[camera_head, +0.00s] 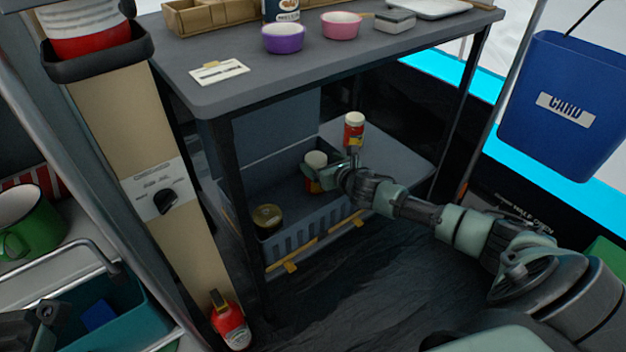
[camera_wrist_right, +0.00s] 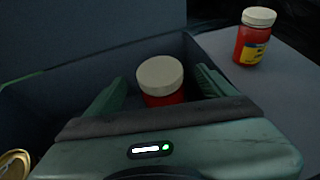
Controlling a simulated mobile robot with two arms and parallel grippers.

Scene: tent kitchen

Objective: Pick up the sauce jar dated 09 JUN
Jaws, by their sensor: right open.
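A red jar with a cream lid (camera_head: 316,159) stands in the grey crate (camera_head: 290,236) on the low shelf under the table. My right gripper (camera_head: 331,166) is open at this jar. In the right wrist view the jar (camera_wrist_right: 161,78) shows between the two green fingers of the gripper (camera_wrist_right: 162,75), with gaps on both sides. A second red jar with a cream lid and a yellow-blue label (camera_head: 354,130) stands on the shelf to the right, outside the crate; it also shows in the wrist view (camera_wrist_right: 254,38). No date is legible on either jar. A dark part at the lower left may be my left gripper (camera_head: 28,326).
A gold-lidded tin (camera_head: 267,216) sits in the crate's front left. The tabletop (camera_head: 225,96) overhangs the shelf, with a leg (camera_head: 237,190) at the front left. A red bottle (camera_head: 230,325) stands on the floor. A blue bin (camera_head: 565,120) hangs at right.

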